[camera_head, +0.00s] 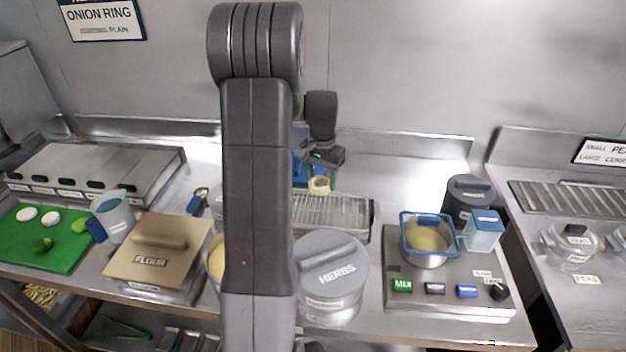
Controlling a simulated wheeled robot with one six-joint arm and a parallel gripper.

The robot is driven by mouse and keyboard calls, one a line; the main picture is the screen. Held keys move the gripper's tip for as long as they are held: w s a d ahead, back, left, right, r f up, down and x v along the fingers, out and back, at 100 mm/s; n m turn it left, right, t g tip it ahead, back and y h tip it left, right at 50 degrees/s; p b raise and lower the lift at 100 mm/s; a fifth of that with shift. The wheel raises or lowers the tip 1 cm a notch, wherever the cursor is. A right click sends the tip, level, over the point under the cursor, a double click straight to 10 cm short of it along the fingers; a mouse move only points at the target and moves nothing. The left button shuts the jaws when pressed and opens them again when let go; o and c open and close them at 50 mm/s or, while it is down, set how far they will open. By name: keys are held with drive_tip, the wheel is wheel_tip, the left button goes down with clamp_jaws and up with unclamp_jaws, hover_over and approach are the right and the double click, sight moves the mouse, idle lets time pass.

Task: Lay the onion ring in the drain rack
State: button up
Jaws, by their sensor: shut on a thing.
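The onion ring (319,185) is a small pale yellow ring. My gripper (318,176) is shut on it and holds it above the back edge of the drain rack. The drain rack (335,213) is a metal wire tray on the counter behind the herbs pot. My arm column hides the rack's left part. I cannot tell the exact height of the ring over the rack.
The herbs pot (331,268) stands in front of the rack. A blue-rimmed basket (428,234) sits over a pot on the right. A flour box (160,252), a pitcher (114,216) and a green board (45,237) are on the left.

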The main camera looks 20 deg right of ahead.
sight(320, 209)
drive_tip(key=shift+a+f+b, duration=0.1)
drive_tip(key=shift+f+b, duration=2.55)
drive_tip(key=shift+f, duration=1.3)
drive_tip(key=o, duration=0.8)
drive_tip(key=shift+o, duration=0.2)
wheel_tip(320, 209, up, 14)
drive_tip(key=b, duration=0.1)
drive_tip(key=shift+f, duration=0.1)
